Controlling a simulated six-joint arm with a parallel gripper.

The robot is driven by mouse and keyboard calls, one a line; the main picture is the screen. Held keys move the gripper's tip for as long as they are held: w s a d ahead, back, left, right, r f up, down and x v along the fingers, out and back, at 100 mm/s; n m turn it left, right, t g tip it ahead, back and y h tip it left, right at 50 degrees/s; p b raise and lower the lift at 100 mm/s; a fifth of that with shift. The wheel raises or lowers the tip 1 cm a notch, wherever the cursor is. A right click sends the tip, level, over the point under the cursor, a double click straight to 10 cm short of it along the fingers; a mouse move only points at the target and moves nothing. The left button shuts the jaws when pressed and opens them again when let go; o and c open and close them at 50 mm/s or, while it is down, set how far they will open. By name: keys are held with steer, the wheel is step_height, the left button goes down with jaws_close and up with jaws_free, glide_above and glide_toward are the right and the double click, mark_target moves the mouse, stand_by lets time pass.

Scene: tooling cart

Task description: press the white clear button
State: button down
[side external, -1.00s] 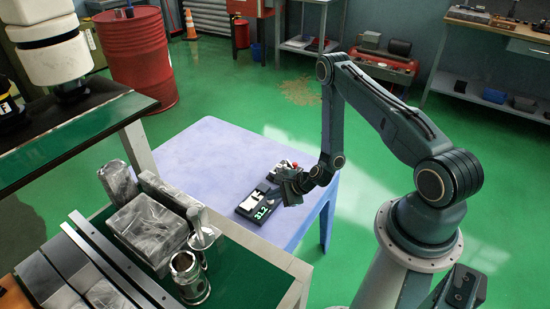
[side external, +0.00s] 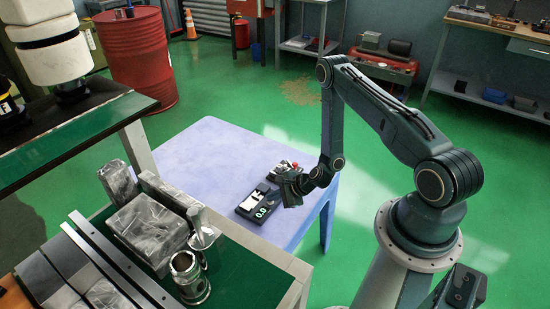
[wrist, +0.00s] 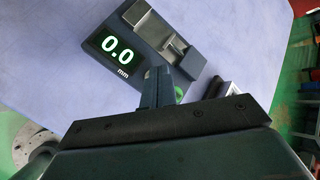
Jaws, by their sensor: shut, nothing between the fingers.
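The dark measuring device (side external: 258,206) lies on the pale blue table. In the wrist view its display (wrist: 118,50) reads 0.0 mm in white-green digits, and a grey metal block sits in its upper part (wrist: 165,35). My gripper (wrist: 158,82) is shut and empty, with its fingertips down at the device's near edge, right of the display. A green spot (wrist: 179,94) shows beside the fingers. I cannot make out the white clear button; the fingers may cover it. In the side view my gripper (side external: 284,185) is at the device's right end.
The pale blue table (side external: 205,150) is mostly clear to the left. A green-topped cart (side external: 245,275) with metal blocks and cylinders is in front. A red barrel (side external: 137,60) stands at the back left.

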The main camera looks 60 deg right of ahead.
mark_target(273, 202)
steer(key=shift+r, duration=0.8)
steer(key=shift+r, duration=0.15)
steer(key=shift+r, duration=2.35)
steer(key=shift+r, duration=0.1)
